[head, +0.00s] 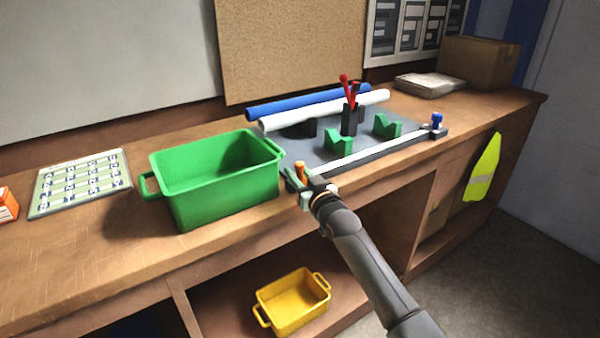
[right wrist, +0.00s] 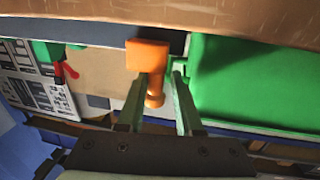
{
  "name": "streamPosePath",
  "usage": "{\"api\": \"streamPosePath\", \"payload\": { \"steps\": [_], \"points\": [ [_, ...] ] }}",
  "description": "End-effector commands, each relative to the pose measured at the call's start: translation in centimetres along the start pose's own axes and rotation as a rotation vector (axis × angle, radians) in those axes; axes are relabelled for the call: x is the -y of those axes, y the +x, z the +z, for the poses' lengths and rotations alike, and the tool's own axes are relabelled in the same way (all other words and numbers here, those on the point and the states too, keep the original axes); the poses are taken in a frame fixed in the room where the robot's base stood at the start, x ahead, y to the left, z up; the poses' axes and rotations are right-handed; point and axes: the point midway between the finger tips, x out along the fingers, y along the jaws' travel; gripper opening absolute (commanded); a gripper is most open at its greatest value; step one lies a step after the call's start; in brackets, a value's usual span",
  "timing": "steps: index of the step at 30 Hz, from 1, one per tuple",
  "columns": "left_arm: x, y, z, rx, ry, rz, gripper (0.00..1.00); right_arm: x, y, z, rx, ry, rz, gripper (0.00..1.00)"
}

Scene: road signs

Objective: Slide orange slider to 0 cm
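The orange slider (head: 300,169) stands at the near-left end of a pale rail (head: 375,152) on the dark grey board. In the right wrist view the orange slider (right wrist: 148,56) shows as a block with a round knob. My right gripper (head: 304,184) is at this slider, with its fingers pointing to it. In the right wrist view its two fingers (right wrist: 160,82) are apart with the knob between them. The left finger lies close to the knob, and a gap shows at the right finger. Scale marks cannot be read. My left gripper is not in view.
A blue slider (head: 437,120) stands at the rail's far-right end. A green bin (head: 225,205) stands just left of the orange slider. Green blocks (head: 339,141), a dark holder with red-handled tools (head: 350,118) and paper rolls (head: 325,110) lie behind the rail. A yellow bin (head: 292,305) sits below.

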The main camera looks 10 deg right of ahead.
Motion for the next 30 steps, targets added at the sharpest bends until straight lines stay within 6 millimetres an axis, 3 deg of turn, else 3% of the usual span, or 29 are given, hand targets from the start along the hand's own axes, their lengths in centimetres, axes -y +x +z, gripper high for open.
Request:
{"api": "streamPosePath", "payload": {
  "steps": [6, 17, 30],
  "points": [
    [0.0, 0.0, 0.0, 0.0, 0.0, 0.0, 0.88, 0.0, 0.0, 0.1, 0.003, 0.001, 0.0, 0.52],
    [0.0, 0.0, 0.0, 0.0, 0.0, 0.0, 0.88, -0.2, -0.5, 0.1, 0.002, 0.0, 0.002, 0.52],
    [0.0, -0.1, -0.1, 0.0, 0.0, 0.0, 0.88, -0.1, -6.6, 0.2, 0.003, -0.001, 0.002, 0.52]
  ]
}}
